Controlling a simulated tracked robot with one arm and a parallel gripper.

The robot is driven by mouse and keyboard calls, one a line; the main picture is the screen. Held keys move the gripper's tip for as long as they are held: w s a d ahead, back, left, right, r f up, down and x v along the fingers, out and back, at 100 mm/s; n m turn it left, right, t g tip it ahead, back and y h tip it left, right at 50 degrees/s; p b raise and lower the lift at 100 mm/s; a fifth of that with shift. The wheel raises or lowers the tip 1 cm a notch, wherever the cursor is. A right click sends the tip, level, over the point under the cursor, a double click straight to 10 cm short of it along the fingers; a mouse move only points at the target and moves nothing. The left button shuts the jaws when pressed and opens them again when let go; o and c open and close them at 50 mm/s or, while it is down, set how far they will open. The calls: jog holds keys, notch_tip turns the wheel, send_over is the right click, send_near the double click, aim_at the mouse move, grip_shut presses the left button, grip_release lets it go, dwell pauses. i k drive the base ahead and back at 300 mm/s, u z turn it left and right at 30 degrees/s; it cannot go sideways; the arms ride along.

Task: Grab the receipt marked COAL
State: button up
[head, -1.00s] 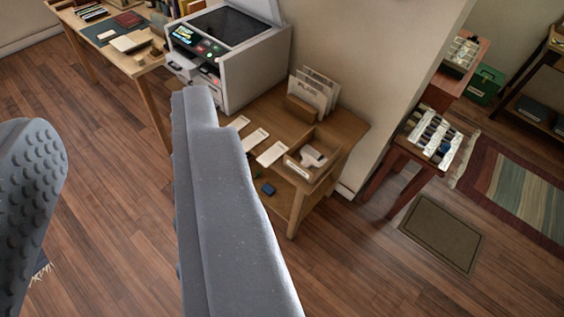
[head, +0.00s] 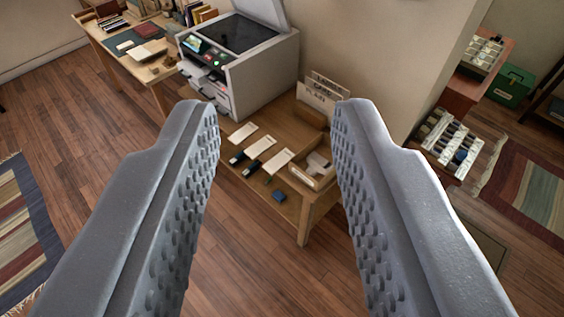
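Three white paper slips lie side by side on the small wooden table: a left one (head: 242,133), a middle one (head: 259,147) and a right one (head: 278,161). Any lettering on them is too small to read, so I cannot tell which is marked COAL. Small dark objects sit at the near ends of the left and middle slips. My gripper (head: 277,108) is open and empty. Its two studded fingers are wide apart, and the slips show in the gap between them, farther away and apart from the fingers.
A printer (head: 240,60) stands behind the slips. A wooden open box (head: 312,165) and upright cards (head: 320,95) stand right of them. A blue object (head: 279,196) lies low by the table's front. A desk (head: 165,75) is at left. Wooden floor (head: 250,250) lies in front.

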aim_at(280, 160)
jog(key=i, duration=1)
jog(key=z, duration=1.25)
jog(key=k, duration=1.15)
jog(key=u, duration=0.95)
jog(key=i, duration=0.45)
jog(key=u, duration=0.1)
